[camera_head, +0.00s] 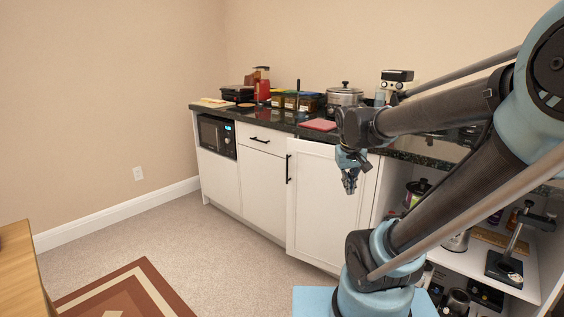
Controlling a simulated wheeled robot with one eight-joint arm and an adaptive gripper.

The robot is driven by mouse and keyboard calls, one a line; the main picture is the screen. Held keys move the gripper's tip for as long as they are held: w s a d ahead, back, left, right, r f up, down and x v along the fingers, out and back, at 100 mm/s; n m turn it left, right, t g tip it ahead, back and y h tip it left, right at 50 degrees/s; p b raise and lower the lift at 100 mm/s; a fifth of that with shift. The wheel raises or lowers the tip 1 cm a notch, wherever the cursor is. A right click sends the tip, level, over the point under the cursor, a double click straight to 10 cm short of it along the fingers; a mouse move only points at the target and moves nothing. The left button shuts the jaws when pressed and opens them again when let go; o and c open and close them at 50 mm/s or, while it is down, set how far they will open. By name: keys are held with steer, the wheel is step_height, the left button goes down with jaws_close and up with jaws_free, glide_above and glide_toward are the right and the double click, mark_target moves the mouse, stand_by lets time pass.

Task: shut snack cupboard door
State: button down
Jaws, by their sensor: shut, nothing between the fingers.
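A white cupboard door (325,205) with a framed panel stands below the counter in the middle of the view. A black upright handle (288,169) shows at its left edge. The door seems to stand a little forward of the cabinet fronts, but its exact angle is hard to tell. The open cupboard interior (515,262), with shelves, shows to its right, partly behind my arm. My gripper (350,187) is shut and empty, pointing down in front of the right part of the door. I cannot tell whether it touches the door.
The dark counter (270,126) holds a red appliance (262,85), a pot (345,95) and a coffee machine (394,82). A microwave (217,135) sits in the left cabinet. Carpet (215,240) is clear before the cabinets. A wooden edge (20,275) stands at lower left.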

mark_target(289, 153)
steer(key=w+a+r+n, duration=0.1)
steer(key=w+a+r, duration=0.15)
steer(key=w, duration=0.25)
steer(key=w+a+r, duration=0.1)
steer(key=w+a, duration=0.2)
steer(key=w, duration=0.3)
steer(key=w+a+f+n+t, duration=0.3)
steer(key=w+a+t, duration=0.1)
steer(key=w+a, duration=1.85)
steer(key=d+x, duration=0.1)
steer(key=x, duration=1)
steer(key=shift+w+d+r+h, duration=0.3)
steer(key=shift+w+d, duration=0.05)
steer(key=shift+d, duration=0.05)
steer(key=w+d, duration=0.1)
steer(key=w, duration=0.1)
steer(key=w+d+m+h, duration=0.1)
steer(key=w, duration=0.2)
steer(key=w+d+m, duration=0.1)
steer(key=w, duration=0.2)
steer(key=shift+d+g, duration=0.3)
steer(key=shift+d, duration=0.1)
steer(key=shift+w+d+r+h, duration=0.1)
steer(key=shift+w+d+h, duration=0.2)
steer(key=shift+w, duration=0.1)
